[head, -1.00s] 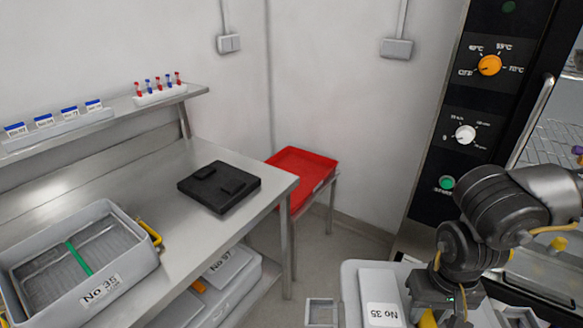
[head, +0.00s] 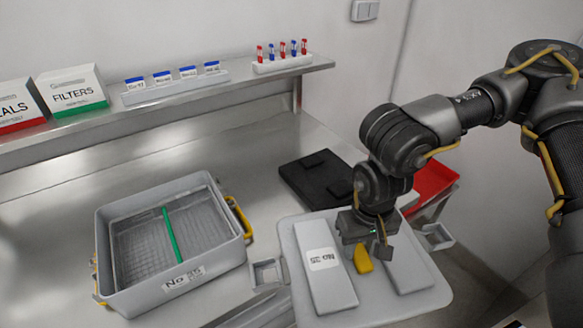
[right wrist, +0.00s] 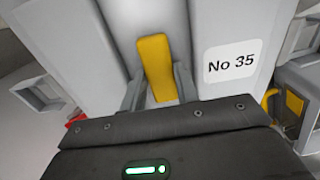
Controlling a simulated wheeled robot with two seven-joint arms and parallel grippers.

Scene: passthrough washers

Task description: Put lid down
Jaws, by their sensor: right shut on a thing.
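The grey lid (head: 326,271) carries a "No 35" label and a yellow handle (head: 363,261). My right gripper (head: 372,252) is shut on the lid at this middle handle. It holds the lid roughly level, to the right of the open grey container labelled No 35 (head: 187,295). The lid hides part of the table's front right; the gap beneath it cannot be told. In the right wrist view the fingers (right wrist: 157,92) stand around the yellow handle, with the lid (right wrist: 205,85) filling most of the picture. My left gripper is not in view.
A black block (head: 306,180) lies on the steel table (head: 60,240), behind the lid. A red tray (head: 434,178) stands right of the table. A shelf (head: 200,103) at the back holds boxes and tubes. Bare table lies left of the container.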

